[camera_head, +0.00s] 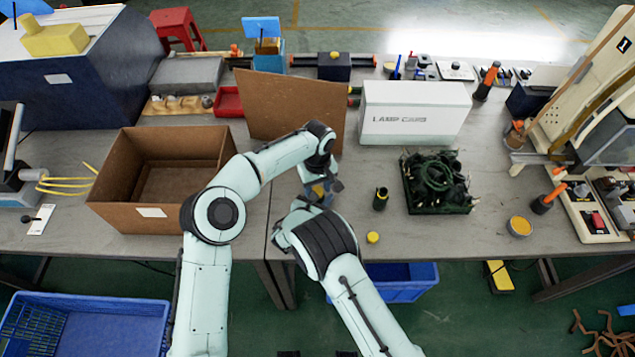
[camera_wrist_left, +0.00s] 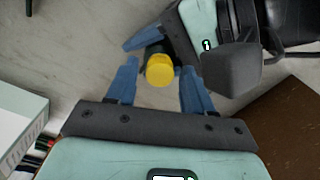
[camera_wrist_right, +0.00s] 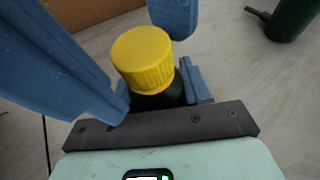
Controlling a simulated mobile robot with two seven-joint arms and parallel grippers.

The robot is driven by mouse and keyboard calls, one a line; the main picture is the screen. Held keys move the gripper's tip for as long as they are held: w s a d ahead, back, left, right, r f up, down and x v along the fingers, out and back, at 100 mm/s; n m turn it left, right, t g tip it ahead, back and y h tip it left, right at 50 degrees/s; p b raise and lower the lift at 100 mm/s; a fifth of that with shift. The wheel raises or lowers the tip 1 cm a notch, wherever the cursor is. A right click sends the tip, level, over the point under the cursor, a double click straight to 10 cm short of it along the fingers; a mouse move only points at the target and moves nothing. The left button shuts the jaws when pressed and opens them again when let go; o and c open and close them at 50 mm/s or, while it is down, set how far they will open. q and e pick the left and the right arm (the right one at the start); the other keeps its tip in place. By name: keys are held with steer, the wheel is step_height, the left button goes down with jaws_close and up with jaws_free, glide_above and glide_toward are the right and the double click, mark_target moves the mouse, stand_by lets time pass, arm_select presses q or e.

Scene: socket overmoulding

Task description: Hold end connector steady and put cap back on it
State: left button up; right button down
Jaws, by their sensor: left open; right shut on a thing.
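My right gripper (camera_wrist_right: 158,88) is shut on a dark green end connector (camera_wrist_right: 158,101), held upright. A ribbed yellow cap (camera_wrist_right: 143,58) sits on its top; how firmly it is seated cannot be told. My left gripper (camera_wrist_left: 160,82) is open, its blue fingers on either side of the yellow cap (camera_wrist_left: 160,70), with gaps visible. In the head view the two grippers meet near the table's front, and the arms partly hide the held connector. Another yellow cap (camera_head: 373,237) lies on the table. Another dark green connector (camera_head: 380,200) stands upright to the right of the grippers.
A brown open box (camera_head: 110,203) stands left, with a brown panel (camera_head: 285,110) behind the grippers. A white lamp caps box (camera_head: 415,113) and a dark crate of green parts (camera_head: 437,208) stand right.

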arm_select(q)
jaws_close()
steer(key=m, duration=0.4)
steer(key=shift+m, duration=0.4)
steer(key=m, duration=1.1)
steer(key=shift+m, duration=0.3)
